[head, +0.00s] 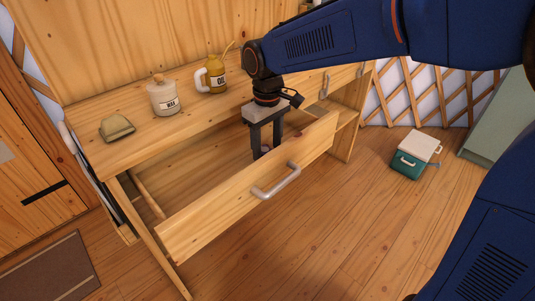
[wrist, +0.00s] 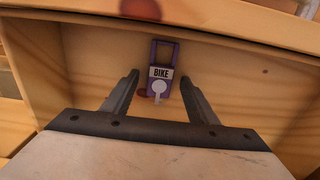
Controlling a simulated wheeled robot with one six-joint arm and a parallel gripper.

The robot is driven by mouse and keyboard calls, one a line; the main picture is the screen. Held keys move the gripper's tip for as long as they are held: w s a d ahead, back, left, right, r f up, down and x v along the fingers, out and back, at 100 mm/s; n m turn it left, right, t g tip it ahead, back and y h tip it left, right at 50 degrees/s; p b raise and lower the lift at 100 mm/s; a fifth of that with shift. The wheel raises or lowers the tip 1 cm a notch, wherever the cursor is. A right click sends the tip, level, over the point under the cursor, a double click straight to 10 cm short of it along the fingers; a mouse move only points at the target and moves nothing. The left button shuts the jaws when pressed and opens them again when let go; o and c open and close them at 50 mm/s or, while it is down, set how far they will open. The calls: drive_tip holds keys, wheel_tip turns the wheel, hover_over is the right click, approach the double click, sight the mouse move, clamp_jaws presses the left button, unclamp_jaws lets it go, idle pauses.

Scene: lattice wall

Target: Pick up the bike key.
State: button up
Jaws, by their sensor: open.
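The bike key (wrist: 160,91) lies on the floor of an open wooden drawer. In the wrist view it has a purple tag with a white label reading "BIKE" and a pale round-headed key. My gripper (wrist: 160,83) is open, with one finger on each side of the tag and visible gaps between. I cannot tell how far above it the fingertips are. In the head view my gripper (head: 267,153) reaches down into the drawer (head: 250,187) behind its front panel, and the key is hardly visible there.
The drawer's front panel and metal handle (head: 276,181) stand close in front of my gripper. On the bench top are a folded cloth (head: 117,128), a wax jar (head: 163,97) and a yellow oil can (head: 214,75). A teal box (head: 408,163) stands on the floor at right.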

drive_tip(key=shift+f, duration=0.2)
drive_tip(key=c, duration=1.1)
drive_tip(key=shift+r, duration=0.1)
